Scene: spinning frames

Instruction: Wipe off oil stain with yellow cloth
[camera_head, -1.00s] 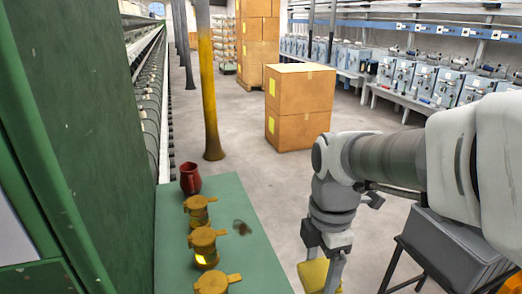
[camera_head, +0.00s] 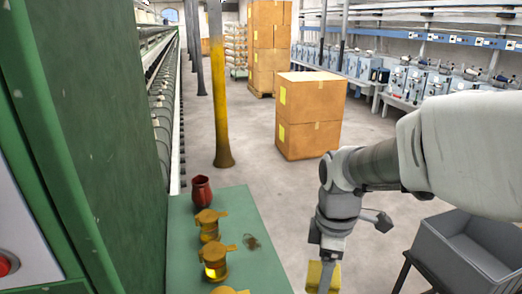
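The oil stain (camera_head: 251,242) is a small dark brown patch on the green tabletop (camera_head: 233,203), right of the brass-coloured pots. The yellow cloth (camera_head: 314,277) is at my gripper (camera_head: 325,268), at the bottom of the view. My gripper points down and appears shut on the cloth, one finger showing in front of it. Gripper and cloth appear to the right of the tabletop's right edge, apart from the stain. The cloth's lower edge is close to the bottom of the picture.
A dark red jug (camera_head: 202,190) and several brass-coloured pots (camera_head: 214,262) stand left of the stain. A green machine (camera_head: 95,110) borders the table's left. A grey bin (camera_head: 468,250) stands at right. Cardboard boxes (camera_head: 309,118) and a yellow-black pole (camera_head: 219,95) stand beyond.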

